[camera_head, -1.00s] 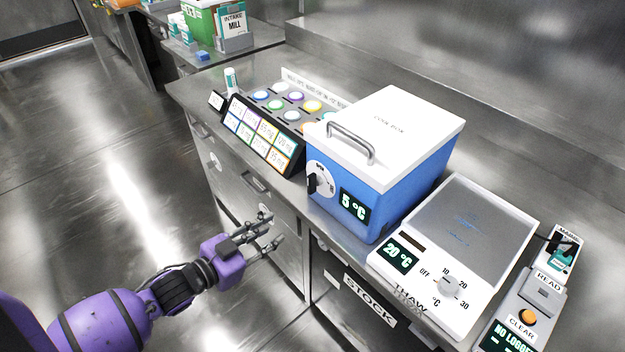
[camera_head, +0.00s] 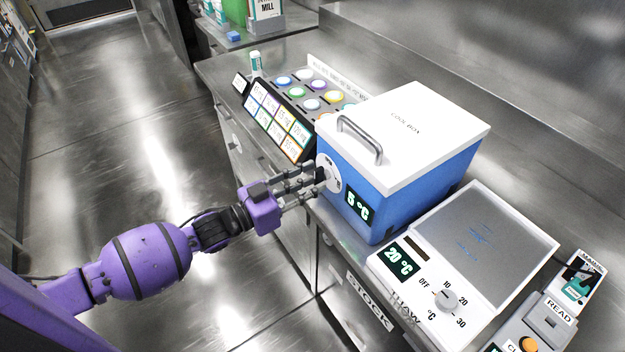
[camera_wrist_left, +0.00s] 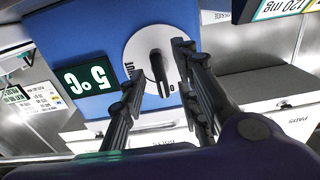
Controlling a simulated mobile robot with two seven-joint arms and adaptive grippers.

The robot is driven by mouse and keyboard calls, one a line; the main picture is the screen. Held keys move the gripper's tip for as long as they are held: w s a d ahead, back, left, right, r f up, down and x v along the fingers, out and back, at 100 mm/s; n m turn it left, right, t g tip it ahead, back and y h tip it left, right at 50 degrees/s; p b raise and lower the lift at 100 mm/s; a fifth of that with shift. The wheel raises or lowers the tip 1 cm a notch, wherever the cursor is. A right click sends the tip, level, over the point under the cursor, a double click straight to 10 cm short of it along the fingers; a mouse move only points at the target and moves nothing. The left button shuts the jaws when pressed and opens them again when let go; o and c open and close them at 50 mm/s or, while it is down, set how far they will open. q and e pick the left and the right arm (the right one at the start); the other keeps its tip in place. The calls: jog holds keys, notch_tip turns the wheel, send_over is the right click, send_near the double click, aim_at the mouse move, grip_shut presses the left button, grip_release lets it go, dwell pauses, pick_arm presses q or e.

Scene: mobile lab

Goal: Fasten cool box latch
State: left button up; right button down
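The cool box (camera_head: 400,160) is blue with a white lid and a grey handle, and its lid is down. On its front, a white round dial with a black latch knob (camera_head: 321,174) sits left of a 5 °C display. My left gripper (camera_head: 308,182) is right in front of the dial, fingers pointing at it. In the left wrist view the black knob (camera_wrist_left: 158,72) shows between the spread fingers (camera_wrist_left: 165,88), which look open. I cannot tell whether they touch it. The dial lettering is partly hidden. My right gripper is out of view.
A white thaw plate (camera_head: 480,240) reading 20 °C stands right of the box. A rack with coloured vial caps (camera_head: 290,105) and labels stands close on the left. A STOCK label (camera_head: 368,300) marks the cabinet below. The floor at left is clear.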

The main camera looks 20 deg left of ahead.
pick_arm(q)
jog(key=shift+w+d, duration=0.3)
jog(key=shift+w, duration=0.1)
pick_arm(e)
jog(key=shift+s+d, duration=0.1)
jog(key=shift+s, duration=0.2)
pick_arm(q)
jog(key=shift+c, duration=0.2)
grip_shut()
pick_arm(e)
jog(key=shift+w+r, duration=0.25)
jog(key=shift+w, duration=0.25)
